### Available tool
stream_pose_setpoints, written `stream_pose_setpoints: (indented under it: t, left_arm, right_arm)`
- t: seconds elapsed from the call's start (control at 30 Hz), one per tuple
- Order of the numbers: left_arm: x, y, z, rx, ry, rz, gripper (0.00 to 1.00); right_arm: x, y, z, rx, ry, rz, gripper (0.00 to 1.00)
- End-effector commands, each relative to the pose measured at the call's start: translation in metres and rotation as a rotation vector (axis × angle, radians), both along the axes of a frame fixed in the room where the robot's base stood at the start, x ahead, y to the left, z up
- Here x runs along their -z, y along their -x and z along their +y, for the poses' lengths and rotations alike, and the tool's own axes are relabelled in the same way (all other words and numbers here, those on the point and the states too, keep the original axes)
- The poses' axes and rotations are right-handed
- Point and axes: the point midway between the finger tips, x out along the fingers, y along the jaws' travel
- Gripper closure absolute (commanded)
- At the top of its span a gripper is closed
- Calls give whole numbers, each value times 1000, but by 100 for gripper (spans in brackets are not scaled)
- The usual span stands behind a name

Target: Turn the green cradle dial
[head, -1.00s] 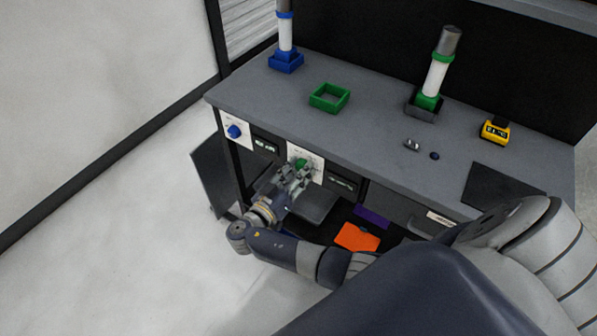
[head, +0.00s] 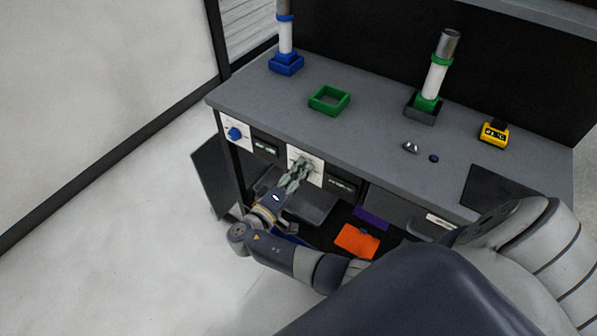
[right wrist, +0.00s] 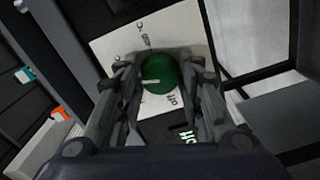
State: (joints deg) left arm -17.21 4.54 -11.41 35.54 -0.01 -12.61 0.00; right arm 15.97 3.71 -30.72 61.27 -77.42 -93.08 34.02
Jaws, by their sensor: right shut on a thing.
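The green cradle dial (right wrist: 160,74) is a round knob with a white pointer line on a white plate (right wrist: 185,28) that carries printed marks. In the right wrist view its pointer aims left, and an "off" mark is below right. My right gripper (head: 303,166) is shut on the dial, with one finger on each side of it. In the head view the gripper hides the dial against its white plate on the bench front. My left gripper is not in view.
A blue dial (head: 235,133) is on another plate to the left. The bench top (head: 375,125) holds a green square frame (head: 329,107), a blue-based roll (head: 286,62), a green-based roll (head: 430,100) and a yellow device (head: 493,135). An orange item (head: 357,241) lies below.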

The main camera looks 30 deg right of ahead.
Motion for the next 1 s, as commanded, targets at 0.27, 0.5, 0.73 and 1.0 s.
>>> stream_pose_setpoints:
  t: [0.27, 0.5, 0.73, 1.0]
  left_arm:
    - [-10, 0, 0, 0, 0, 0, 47]
    - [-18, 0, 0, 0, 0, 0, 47]
    - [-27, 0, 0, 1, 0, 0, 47]
    - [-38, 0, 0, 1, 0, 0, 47]
  right_arm:
    - [-2, -1, 0, -1, 100, 241, 90]
    - [-2, -1, 0, 0, 187, 453, 90]
    - [-2, -1, 0, 0, 271, 655, 90]
    - [-3, -1, 0, 0, 370, 890, 90]
